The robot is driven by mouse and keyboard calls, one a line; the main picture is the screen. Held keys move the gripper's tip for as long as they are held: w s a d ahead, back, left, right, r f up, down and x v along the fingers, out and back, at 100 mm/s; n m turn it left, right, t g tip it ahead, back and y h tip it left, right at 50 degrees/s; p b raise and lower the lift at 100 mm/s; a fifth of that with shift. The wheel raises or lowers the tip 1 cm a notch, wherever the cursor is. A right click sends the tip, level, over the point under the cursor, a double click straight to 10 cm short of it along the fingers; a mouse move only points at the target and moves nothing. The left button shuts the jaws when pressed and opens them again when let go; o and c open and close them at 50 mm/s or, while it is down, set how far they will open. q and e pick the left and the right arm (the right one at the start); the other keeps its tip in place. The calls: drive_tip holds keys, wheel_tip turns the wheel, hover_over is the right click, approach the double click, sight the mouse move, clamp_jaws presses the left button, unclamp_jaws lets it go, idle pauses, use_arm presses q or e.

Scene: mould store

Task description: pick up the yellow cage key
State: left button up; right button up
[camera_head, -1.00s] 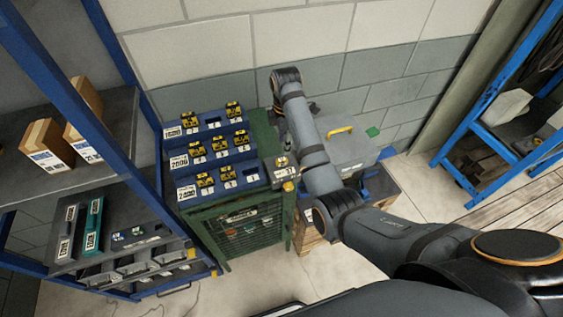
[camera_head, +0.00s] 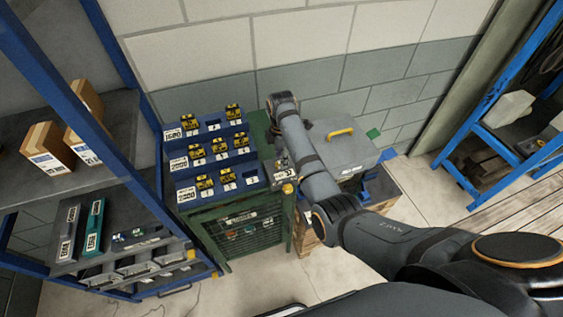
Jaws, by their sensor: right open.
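A small yellow piece (camera_head: 288,188) shows at the front right corner of the green cage (camera_head: 240,217); it is too small for me to tell whether it is the cage key. A small grey block with a label (camera_head: 283,168) sits just behind it on the cage top. My right arm reaches in from the right across the scene. My right gripper (camera_head: 274,130) is at the back right of the cage top, mostly hidden behind my own wrist; it is open and well behind the yellow piece. My left gripper is not in view.
Blue stepped racks (camera_head: 213,150) with several yellow-black blocks stand on the cage. A grey case (camera_head: 358,166) with a yellow handle (camera_head: 340,132) stands right, partly behind my arm. A blue shelf with boxes (camera_head: 47,148) is left. The wall (camera_head: 290,50) closes the back.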

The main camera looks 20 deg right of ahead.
drive_tip(key=shift+w+f, duration=0.1)
drive_tip(key=shift+f, duration=0.85)
drive_tip(key=c, duration=0.9)
drive_tip(key=shift+r, duration=0.15)
